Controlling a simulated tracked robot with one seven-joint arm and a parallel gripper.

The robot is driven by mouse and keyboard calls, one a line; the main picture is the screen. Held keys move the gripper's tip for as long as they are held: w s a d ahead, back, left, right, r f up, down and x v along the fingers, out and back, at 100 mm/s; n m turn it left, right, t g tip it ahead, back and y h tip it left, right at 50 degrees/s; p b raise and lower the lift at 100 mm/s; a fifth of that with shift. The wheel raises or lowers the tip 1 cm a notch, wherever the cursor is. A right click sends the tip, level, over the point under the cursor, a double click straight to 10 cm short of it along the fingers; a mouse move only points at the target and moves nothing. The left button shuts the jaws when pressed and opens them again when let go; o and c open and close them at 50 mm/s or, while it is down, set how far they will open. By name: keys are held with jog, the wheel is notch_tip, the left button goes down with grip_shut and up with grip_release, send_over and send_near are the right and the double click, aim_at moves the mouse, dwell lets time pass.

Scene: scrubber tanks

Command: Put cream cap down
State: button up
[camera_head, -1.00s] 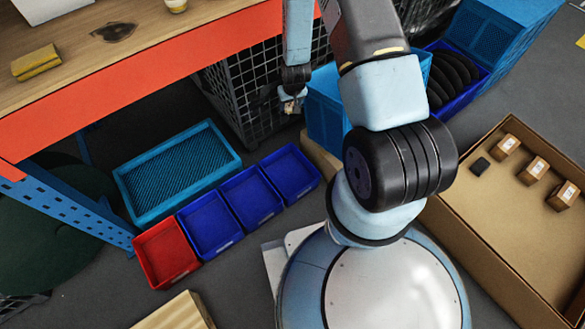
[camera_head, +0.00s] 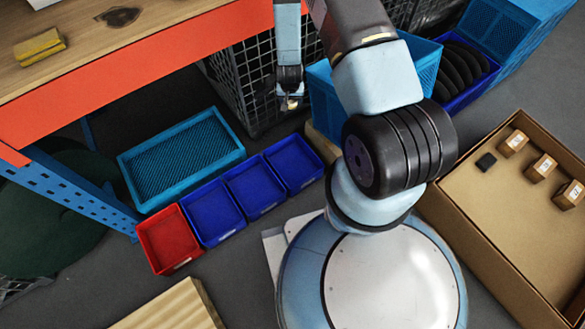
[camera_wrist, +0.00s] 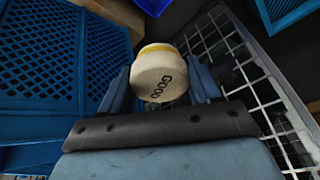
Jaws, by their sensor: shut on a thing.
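In the head view my gripper (camera_head: 290,102) is small and hangs below the arm, in front of the wire cage. I cannot make out the cap clearly in the head view.
A light-blue crate (camera_head: 128,178), several dark-blue bins (camera_head: 205,240) and a red bin (camera_head: 147,243) stand on the floor. The wire cage (camera_wrist: 262,95) is close on the right. The workbench (camera_head: 75,75) is at upper left; an open cardboard box (camera_head: 470,228) is at right.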

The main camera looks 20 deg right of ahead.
jog(key=s+a+f+m+g+h, duration=0.1)
jog(key=s+a+f+m+g, duration=0.15)
jog(key=s+f+m, duration=0.6)
jog(key=s+a+f+m+g, duration=0.1)
jog(key=s+a+f+m, duration=0.4)
jog(key=f, duration=0.7)
jog(key=s+a+f+m+g+h, duration=0.1)
jog(key=s+a+f+m, duration=0.2)
jog(key=f+m, duration=0.6)
jog(key=shift+n+y, duration=0.3)
jog(key=shift+n, duration=0.05)
jog(key=w+d+f, duration=0.1)
jog(key=d+f, duration=0.2)
jog(key=d, duration=0.1)
jog(key=w+d+f, duration=0.2)
jog(key=d+f, duration=0.2)
jog(key=w+d+f, duration=0.2)
jog(key=d+f, duration=0.2)
jog(key=shift+w+d+f, duration=0.1)
jog(key=shift+w+d, duration=0.1)
jog(key=shift+d, duration=0.15)
jog(key=shift+x, duration=0.95)
jog(key=shift+w+a+f, duration=0.1)
jog(key=shift+w+f, duration=0.15)
jog(key=shift+f, duration=0.5)
jog(key=shift+f, duration=0.6)
